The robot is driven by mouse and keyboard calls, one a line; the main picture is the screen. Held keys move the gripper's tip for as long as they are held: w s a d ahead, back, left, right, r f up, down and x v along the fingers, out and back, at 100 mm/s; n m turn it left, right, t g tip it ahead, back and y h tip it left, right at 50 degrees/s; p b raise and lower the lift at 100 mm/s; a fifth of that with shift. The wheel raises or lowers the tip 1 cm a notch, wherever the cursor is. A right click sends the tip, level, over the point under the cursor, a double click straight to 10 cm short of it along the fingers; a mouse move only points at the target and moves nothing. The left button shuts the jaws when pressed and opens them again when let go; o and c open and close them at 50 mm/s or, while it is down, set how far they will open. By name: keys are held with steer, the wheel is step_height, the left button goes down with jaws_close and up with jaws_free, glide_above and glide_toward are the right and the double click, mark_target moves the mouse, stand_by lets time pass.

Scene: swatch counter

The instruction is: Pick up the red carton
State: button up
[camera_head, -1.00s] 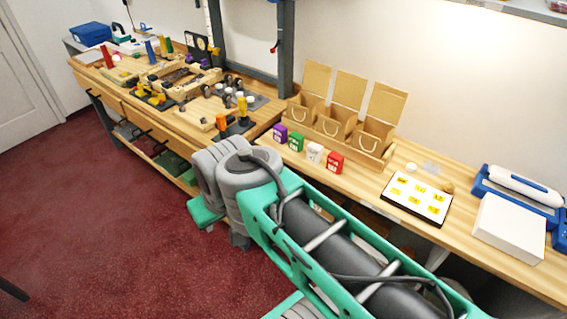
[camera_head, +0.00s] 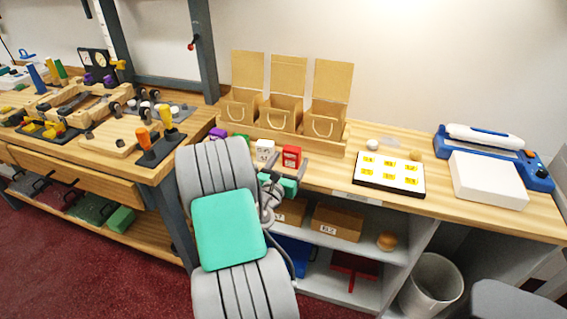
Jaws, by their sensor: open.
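The red carton (camera_head: 291,157) stands upright on the wooden counter, at the right end of a short row of small cartons. A white carton (camera_head: 265,149) stands to its left. A green carton and a purple carton (camera_head: 217,134) are farther left, the green one mostly hidden by my arm. My gripper (camera_head: 288,163) is open at the counter's front edge, close in front of the red carton. Its thin fingers appear to left and right of the carton; whether they touch it cannot be told. The carton's lower part is partly covered by the gripper.
Three open cardboard boxes in a wooden tray (camera_head: 340,149) stand behind the cartons. A black-framed board with yellow labels (camera_head: 390,175) lies to the right, then a white box (camera_head: 487,180) and a blue device. Shelves with boxes are below. A bin (camera_head: 431,285) stands on the floor.

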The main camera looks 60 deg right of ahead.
mark_target(295, 147)
steer(key=d, duration=0.2)
steer(key=w+d+p, duration=0.1)
steer(key=d, duration=0.4)
steer(key=shift+w+d, duration=0.1)
steer(key=shift+w, duration=0.25)
steer(key=shift+r, duration=0.1)
steer(key=c, duration=1.5)
